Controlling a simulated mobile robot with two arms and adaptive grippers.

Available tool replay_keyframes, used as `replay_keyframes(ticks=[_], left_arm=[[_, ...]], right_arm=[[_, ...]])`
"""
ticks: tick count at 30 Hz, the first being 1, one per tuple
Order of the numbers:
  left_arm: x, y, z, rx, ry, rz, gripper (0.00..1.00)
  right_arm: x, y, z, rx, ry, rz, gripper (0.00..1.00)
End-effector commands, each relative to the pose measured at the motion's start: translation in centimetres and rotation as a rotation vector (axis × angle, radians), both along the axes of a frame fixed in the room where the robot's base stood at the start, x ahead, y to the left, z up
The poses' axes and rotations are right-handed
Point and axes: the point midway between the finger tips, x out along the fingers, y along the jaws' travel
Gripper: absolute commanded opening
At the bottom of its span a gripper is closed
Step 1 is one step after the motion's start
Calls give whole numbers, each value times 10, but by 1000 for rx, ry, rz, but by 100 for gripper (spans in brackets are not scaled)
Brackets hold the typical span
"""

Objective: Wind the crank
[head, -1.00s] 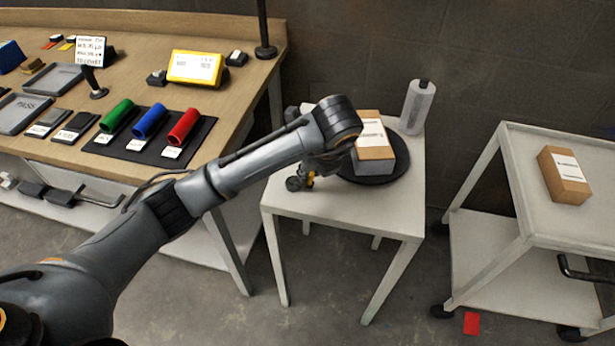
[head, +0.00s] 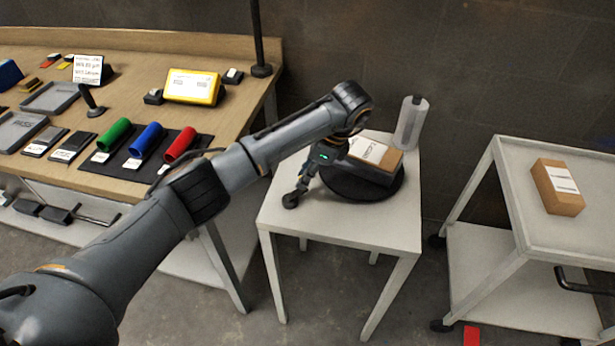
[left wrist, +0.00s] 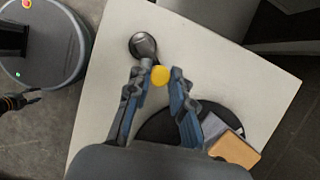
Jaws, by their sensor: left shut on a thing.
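A small white table (head: 340,230) carries a dark round turntable (head: 375,188) with a cardboard box (head: 385,165) on it. The box has a white label on top. A crank sits on the table left of the turntable; its dark round part (head: 290,201) shows beside my left gripper (head: 300,186). In the left wrist view, the crank's yellow knob (left wrist: 160,75) lies between the tips of my left gripper (left wrist: 158,82), which is shut on it. The crank's dark round part (left wrist: 143,45) is just beyond.
A clear bottle-like cylinder (head: 411,123) stands at the table's back right corner. A white cart (head: 540,222) with another box (head: 557,187) is to the right. A workbench (head: 240,100) with several coloured cylinders is at the left.

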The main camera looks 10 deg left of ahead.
Motion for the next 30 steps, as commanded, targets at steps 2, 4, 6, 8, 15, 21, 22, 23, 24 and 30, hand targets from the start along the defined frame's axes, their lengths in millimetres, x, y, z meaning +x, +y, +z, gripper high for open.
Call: replay_keyframes(ticks=[2,4,6,8,15,21,22,23,24,30], left_arm=[[5,2,3,1,-8,75,0],[7,5,3,1,-8,142,0],[9,7,2,1,-9,210,0],[10,10,3,0,-9,266,0],[14,18,3,0,-7,485,0],[16,25,3,-1,-7,637,0],[16,26,3,-2,-8,656,0],[16,27,3,-1,-8,674,0],[16,28,3,-1,-8,697,0],[17,31,4,-1,-9,779,0]], right_arm=[[0,0,-2,0,0,0,40],[0,0,-3,0,0,0,40],[0,0,-4,0,0,0,40],[0,0,-5,0,0,0,40],[0,0,-7,0,0,0,40],[0,0,-6,0,0,0,40],[0,0,-5,0,0,0,40],[0,0,-5,0,0,0,40],[0,0,-5,0,0,0,40],[0,0,-3,0,0,0,40]])
